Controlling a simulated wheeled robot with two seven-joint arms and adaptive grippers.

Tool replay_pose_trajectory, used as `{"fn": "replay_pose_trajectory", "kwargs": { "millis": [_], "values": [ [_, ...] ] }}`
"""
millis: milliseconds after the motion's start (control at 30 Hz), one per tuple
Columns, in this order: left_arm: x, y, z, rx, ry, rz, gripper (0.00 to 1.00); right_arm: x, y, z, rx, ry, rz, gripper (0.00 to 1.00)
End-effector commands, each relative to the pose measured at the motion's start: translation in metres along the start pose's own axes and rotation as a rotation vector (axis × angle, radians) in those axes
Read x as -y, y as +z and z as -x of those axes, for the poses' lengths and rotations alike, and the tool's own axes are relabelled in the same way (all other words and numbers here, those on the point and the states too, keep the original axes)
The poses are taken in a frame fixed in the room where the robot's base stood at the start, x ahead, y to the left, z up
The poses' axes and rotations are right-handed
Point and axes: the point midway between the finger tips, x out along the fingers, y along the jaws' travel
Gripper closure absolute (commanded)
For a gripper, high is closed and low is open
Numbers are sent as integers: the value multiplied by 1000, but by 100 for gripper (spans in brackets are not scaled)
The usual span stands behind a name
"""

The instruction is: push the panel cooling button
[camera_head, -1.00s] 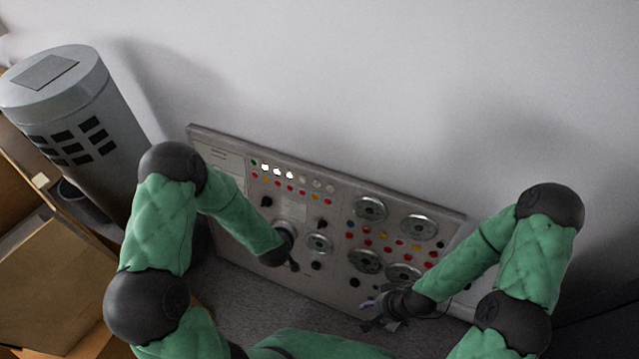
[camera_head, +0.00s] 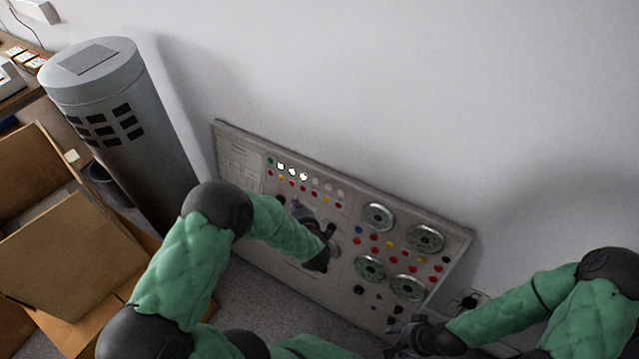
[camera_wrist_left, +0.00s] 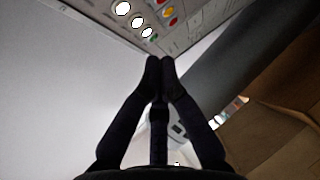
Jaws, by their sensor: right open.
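The grey control panel (camera_head: 250,225) leans against the wall, with coloured buttons, knobs and round dials. Its upper left has a row of lit white lamps (camera_head: 292,172) with small red and yellow buttons (camera_head: 305,187) below. Labels are too small to read, so I cannot tell which button is cooling. My left gripper (camera_head: 298,206) is in front of the panel's left half, below those buttons. In the left wrist view its fingertips (camera_wrist_left: 160,62) are together with nothing between them, near the lit lamps (camera_wrist_left: 137,22); contact is unclear. My right gripper (camera_head: 393,340) is open by the panel's lower right.
A grey cylinder (camera_head: 150,130) with dark vents stands left of the panel. Open cardboard boxes (camera_head: 60,250) lie at the left. A wall socket (camera_head: 470,298) is right of the panel. The wall above is clear.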

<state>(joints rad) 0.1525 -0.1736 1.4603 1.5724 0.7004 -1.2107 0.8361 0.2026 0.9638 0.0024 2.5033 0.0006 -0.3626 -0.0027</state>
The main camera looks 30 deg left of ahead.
Motion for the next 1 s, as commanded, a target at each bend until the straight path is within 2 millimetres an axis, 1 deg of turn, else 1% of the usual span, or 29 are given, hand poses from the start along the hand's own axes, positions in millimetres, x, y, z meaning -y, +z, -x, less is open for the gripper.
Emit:
{"fn": "replay_pose_trajectory", "kwargs": {
  "millis": [233, 367, 800, 1000],
  "values": [
    [0, 1, 0, 1, -1, -2, 100, 0, 0, 0, 0, 0, 0, 46],
    [0, 5, -5, 1, -1, -2, 100, -1, 0, -3, 0, 0, 0, 46],
    [-13, 40, -41, 2, 0, -2, 100, -9, -1, -26, 0, 0, 0, 46],
    [-19, 53, -55, 3, -1, -2, 100, -13, -1, -35, 0, 0, 0, 46]
  ]
}}
